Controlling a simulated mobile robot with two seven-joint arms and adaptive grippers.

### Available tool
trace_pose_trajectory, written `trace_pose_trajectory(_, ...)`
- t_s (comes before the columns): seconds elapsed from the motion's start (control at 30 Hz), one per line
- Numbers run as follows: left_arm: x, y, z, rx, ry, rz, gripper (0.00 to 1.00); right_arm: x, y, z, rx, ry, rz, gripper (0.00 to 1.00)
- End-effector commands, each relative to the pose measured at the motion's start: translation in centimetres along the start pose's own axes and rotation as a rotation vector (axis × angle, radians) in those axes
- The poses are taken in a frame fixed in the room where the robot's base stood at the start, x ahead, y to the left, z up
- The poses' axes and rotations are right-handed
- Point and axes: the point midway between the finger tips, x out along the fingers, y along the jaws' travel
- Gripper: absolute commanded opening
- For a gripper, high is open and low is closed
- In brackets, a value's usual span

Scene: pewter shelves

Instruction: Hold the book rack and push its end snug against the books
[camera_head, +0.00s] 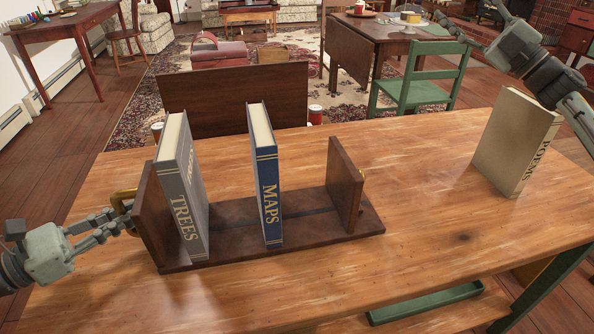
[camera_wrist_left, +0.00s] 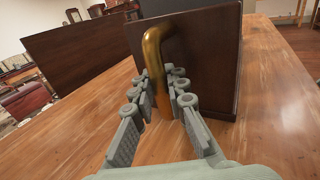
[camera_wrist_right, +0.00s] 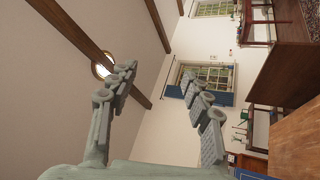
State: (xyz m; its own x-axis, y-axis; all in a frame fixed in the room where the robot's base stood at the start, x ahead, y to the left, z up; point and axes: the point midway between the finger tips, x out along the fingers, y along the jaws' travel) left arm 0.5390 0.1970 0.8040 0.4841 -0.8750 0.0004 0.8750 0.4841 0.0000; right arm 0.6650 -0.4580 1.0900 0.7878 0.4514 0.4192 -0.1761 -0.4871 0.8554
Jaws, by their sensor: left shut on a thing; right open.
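The dark wooden book rack (camera_head: 325,222) stands on the table with a fixed-looking left end (camera_head: 150,220) and a right end board (camera_head: 344,185). In it, the grey TREES book (camera_head: 183,190) leans by the left end. The blue MAPS book (camera_head: 266,180) stands near the middle, with gaps to TREES and to the right end. My left gripper (camera_head: 117,222) is shut on the brass handle on the rack's left end; the handle (camera_wrist_left: 153,50) shows between its fingers (camera_wrist_left: 165,85) in the left wrist view. My right gripper (camera_wrist_right: 165,85) is open and empty, raised high at the right.
A tan POEMS book (camera_head: 515,142) stands alone on the table's right side. The wooden table (camera_head: 420,235) is clear between it and the rack, and in front. A dark brown panel (camera_head: 235,98) rises behind the rack. A green chair (camera_head: 425,85) stands beyond the table.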

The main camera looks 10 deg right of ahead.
Motion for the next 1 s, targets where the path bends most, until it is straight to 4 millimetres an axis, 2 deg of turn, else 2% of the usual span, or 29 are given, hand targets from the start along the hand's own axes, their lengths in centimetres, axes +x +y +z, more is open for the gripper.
trace_pose_trajectory(0.03, 0.0, 0.1, -0.1, -0.001, 0.002, 0.002, 0.0, 0.5, -4.2, -0.7, 0.071, 0.055, -0.104, 0.49)
trace_pose_trajectory(0.07, 0.0, 0.1, -0.1, -0.001, 0.002, 0.002, 0.0, 0.6, -6.8, -1.2, 0.118, 0.084, -0.167, 0.49)
trace_pose_trajectory(0.1, 0.0, 0.1, -0.1, -0.001, 0.002, 0.002, 0.0, 0.3, -10.2, -1.9, 0.183, 0.121, -0.256, 0.49)
trace_pose_trajectory(0.17, 0.0, 0.1, -0.1, -0.001, 0.002, 0.002, 0.0, -0.9, -15.4, -2.9, 0.284, 0.178, -0.398, 0.49)
trace_pose_trajectory(0.2, 0.0, 0.1, -0.1, -0.001, 0.002, 0.002, 0.0, -2.2, -18.3, -3.6, 0.341, 0.223, -0.484, 0.49)
trace_pose_trajectory(0.3, 0.0, 0.1, -0.1, -0.001, 0.002, 0.002, 0.0, -5.5, -22.9, -5.2, 0.431, 0.344, -0.626, 0.49)
trace_pose_trajectory(0.43, 0.0, 0.1, -0.1, 0.0, 0.002, 0.003, 0.0, -9.6, -26.3, -7.2, 0.515, 0.491, -0.756, 0.49)
trace_pose_trajectory(0.5, 0.0, 0.1, -0.1, 0.0, 0.002, 0.003, 0.0, -11.5, -27.5, -8.0, 0.554, 0.556, -0.808, 0.49)
trace_pose_trajectory(0.63, 0.0, 0.1, -0.1, 0.0, 0.002, 0.003, 0.0, -13.9, -28.6, -9.0, 0.603, 0.638, -0.871, 0.49)
trace_pose_trajectory(0.77, 0.0, 0.1, -0.1, 0.0, 0.002, 0.003, 0.0, -14.8, -29.2, -9.8, 0.624, 0.674, -0.898, 0.49)
trace_pose_trajectory(1.0, 0.0, 0.1, -0.1, 0.0, 0.002, 0.003, 0.0, -13.4, -30.9, -12.4, 0.626, 0.681, -0.901, 0.49)
